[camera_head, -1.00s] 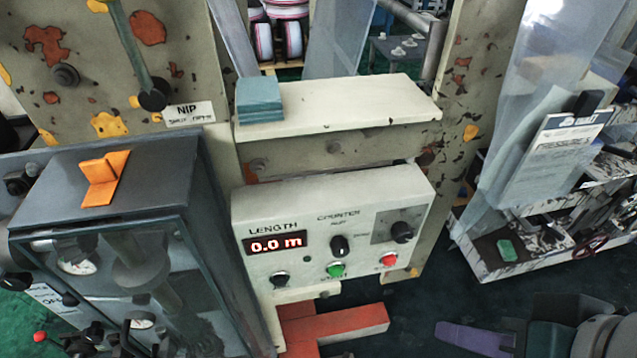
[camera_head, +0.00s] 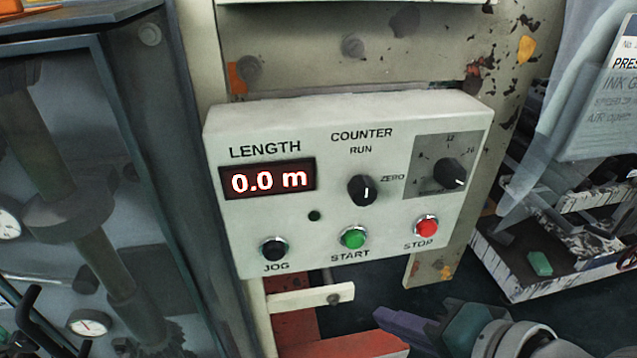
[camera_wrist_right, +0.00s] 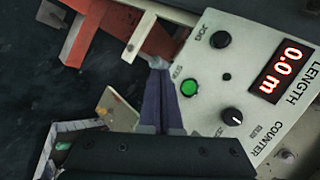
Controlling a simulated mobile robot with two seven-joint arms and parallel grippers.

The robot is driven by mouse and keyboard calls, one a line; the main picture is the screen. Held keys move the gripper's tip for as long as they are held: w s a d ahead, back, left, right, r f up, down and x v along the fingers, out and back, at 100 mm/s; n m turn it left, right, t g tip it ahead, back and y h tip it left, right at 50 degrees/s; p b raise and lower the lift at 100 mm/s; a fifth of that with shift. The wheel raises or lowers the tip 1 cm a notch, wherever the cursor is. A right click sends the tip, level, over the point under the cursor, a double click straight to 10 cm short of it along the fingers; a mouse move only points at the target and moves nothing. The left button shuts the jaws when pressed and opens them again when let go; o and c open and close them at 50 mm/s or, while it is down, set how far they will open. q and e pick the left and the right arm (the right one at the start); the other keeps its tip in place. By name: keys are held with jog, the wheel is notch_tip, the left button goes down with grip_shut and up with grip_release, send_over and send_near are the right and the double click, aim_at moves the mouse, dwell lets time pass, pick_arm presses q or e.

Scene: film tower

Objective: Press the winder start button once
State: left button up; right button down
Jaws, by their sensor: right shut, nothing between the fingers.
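The green START button (camera_head: 354,238) sits at the lower middle of the pale control panel (camera_head: 225,215). It also shows in the right wrist view (camera_wrist_right: 190,88), to the right of the fingers. My right gripper (camera_head: 380,316) is shut and empty, with purple fingers. In the head view it is below the panel, its tips lower than START and apart from it in the picture. In the right wrist view its fingertips (camera_wrist_right: 160,66) point up past the panel's edge. The LENGTH display (camera_head: 268,179) reads 0.0 m. My left gripper is not in view.
The red STOP button (camera_head: 427,227) is right of START, and the black JOG button (camera_head: 273,249) is left. A black counter knob (camera_head: 362,190) and a dial (camera_head: 449,173) are above. An orange-red beam (camera_head: 300,325) lies below. A glass-fronted cabinet (camera_head: 120,70) stands left.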

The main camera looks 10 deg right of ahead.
aim_at(354, 240)
jog(key=w+b, duration=0.4)
jog(key=w, duration=0.4)
jog(key=shift+w+a, duration=0.15)
jog(key=shift+w, duration=0.25)
dwell(0.8)
dwell(0.9)
jog(key=shift+w, duration=0.1)
jog(key=shift+w, duration=0.3)
dwell(0.5)
